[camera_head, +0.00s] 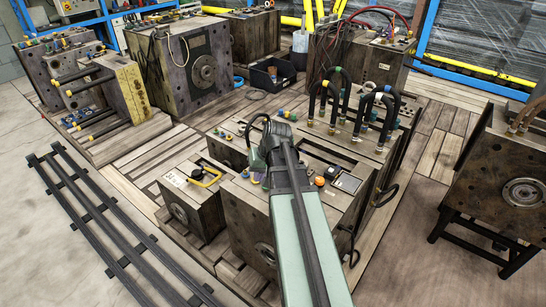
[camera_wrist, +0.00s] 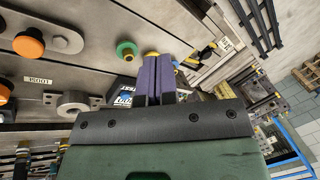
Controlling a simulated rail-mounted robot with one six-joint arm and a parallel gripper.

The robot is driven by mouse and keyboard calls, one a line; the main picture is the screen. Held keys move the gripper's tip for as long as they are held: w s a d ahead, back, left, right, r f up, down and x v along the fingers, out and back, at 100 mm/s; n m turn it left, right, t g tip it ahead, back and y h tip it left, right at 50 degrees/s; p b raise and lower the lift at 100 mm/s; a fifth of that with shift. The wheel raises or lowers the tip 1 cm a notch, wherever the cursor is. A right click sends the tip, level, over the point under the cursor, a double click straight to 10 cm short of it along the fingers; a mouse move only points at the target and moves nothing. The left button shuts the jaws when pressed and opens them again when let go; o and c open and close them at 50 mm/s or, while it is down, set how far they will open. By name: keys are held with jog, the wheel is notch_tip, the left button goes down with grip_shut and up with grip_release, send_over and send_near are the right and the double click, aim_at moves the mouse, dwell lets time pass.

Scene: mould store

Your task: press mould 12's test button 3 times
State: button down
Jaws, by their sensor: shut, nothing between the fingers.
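My gripper (camera_wrist: 154,78) has two purple fingers, shut with nothing between them. In the wrist view it reaches over the top of a steel mould block (camera_wrist: 100,20). A black box (camera_wrist: 122,86) marked TEST, with a blue part (camera_wrist: 125,98), is just left of the fingers, partly hidden by my gripper. I cannot tell whether the fingers touch it. In the head view my gripper (camera_head: 257,176) is over the front middle mould block (camera_head: 243,222), mostly behind my arm. No number 12 is readable on any mould.
A green ring knob (camera_wrist: 126,50) and an orange knob (camera_wrist: 28,44) stand on the mould top near the fingers. A smaller mould with a yellow handle (camera_head: 207,177) stands at left. Curved black hoses (camera_head: 335,95) rise behind. Black rails (camera_head: 110,225) lie on the left floor.

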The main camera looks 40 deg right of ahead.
jog(key=w+d+r+t, duration=0.3)
jog(key=d, duration=0.3)
jog(key=w+d+r+t+p, duration=0.1)
jog(key=w+d+r+t, duration=0.1)
jog(key=d, duration=0.4)
jog(key=shift+w+r+t+y, duration=0.35)
jog(key=shift+w+r, duration=0.35)
jog(key=shift+w, duration=0.3)
notch_tip(320, 180, down, 9)
jog(key=b, duration=0.8)
jog(key=shift+b, duration=0.3)
jog(key=shift+f+b, duration=0.35)
jog(key=shift+b, duration=0.05)
